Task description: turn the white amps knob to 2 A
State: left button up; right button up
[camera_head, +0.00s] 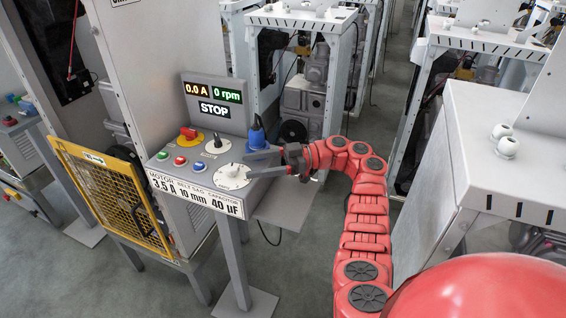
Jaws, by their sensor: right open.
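The white amps knob (233,170) sits on a round white dial at the front right of the grey control box. My right gripper (248,164) reaches in from the right with its two dark fingers apart. Its fingertips are close to the right side of the knob; I cannot tell whether they touch it. The display (197,89) above reads 0.0 A, with 0 rpm and STOP beside and below it. The knob's pointer is too small to read. My left gripper is not in view.
A red switch on a yellow plate (189,134), several push buttons and a blue plug (257,136) share the box top. A label strip (195,193) runs along its front edge. A yellow mesh guard (108,195) stands at left. Grey machine frames stand behind and right.

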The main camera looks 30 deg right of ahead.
jog(key=b+v, duration=0.3)
jog(key=v, duration=0.4)
jog(key=shift+d+b, duration=0.2)
jog(key=shift+b, duration=0.1)
jog(key=shift+s, duration=0.15)
